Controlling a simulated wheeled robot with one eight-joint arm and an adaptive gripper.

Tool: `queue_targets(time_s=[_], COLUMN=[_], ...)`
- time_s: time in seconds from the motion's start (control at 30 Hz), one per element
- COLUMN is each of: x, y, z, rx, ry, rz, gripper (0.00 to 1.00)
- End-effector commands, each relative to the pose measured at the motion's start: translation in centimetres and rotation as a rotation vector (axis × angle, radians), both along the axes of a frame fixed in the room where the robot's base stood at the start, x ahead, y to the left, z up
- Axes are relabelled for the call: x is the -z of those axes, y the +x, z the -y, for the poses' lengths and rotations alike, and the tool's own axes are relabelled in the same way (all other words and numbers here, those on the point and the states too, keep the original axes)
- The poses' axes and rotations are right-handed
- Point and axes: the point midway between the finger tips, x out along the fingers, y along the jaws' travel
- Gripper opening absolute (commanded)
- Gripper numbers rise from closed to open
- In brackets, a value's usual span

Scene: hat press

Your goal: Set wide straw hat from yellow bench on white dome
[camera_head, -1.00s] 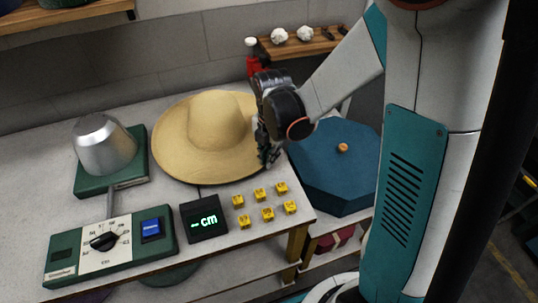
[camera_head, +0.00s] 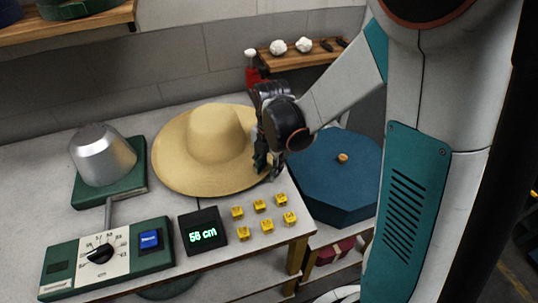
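The wide straw hat (camera_head: 213,135) sits crown up on the pale-topped bench (camera_head: 40,180), right of a silver-grey dome (camera_head: 104,161). Whatever is under the hat is hidden by its brim. No bare white dome shows; the silver-grey one is uncovered on a green base (camera_head: 133,190). My gripper (camera_head: 268,169) is at the right edge of the brim, pointing down. Its fingers look parted, with the brim edge beside or between them; exact contact cannot be told.
A display (camera_head: 202,231) reads about 56 cm, beside a green dial box (camera_head: 110,258) and several yellow blocks (camera_head: 262,206). A blue octagonal box (camera_head: 335,185) stands close right of my gripper. A wooden shelf (camera_head: 300,58) and red bottle (camera_head: 252,70) are behind.

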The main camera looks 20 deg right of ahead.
Motion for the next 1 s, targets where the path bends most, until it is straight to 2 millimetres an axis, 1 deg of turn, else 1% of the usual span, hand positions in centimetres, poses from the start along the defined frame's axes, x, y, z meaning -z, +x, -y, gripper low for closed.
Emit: queue_targets(time_s=[0.17,0.3,0.5,0.6,0.77,0.93,1.0], x=[-2.4,-5.1,-8.6,-9.9,-11.1,-11.5,-11.7], y=[-0.1,-0.2,-0.3,-0.3,-0.3,-0.4,-0.7], z=[0.1,0.1,0.2,0.2,0.2,0.2,0.2], rx=[0.000,0.000,0.000,0.000,0.000,0.004,0.031], ry=[0.000,0.000,0.000,0.000,0.000,0.000,0.001], rz=[0.000,0.000,0.000,0.000,0.000,0.001,0.008], gripper=[0.33,0.33,0.33,0.33,0.33,0.33,0.33])
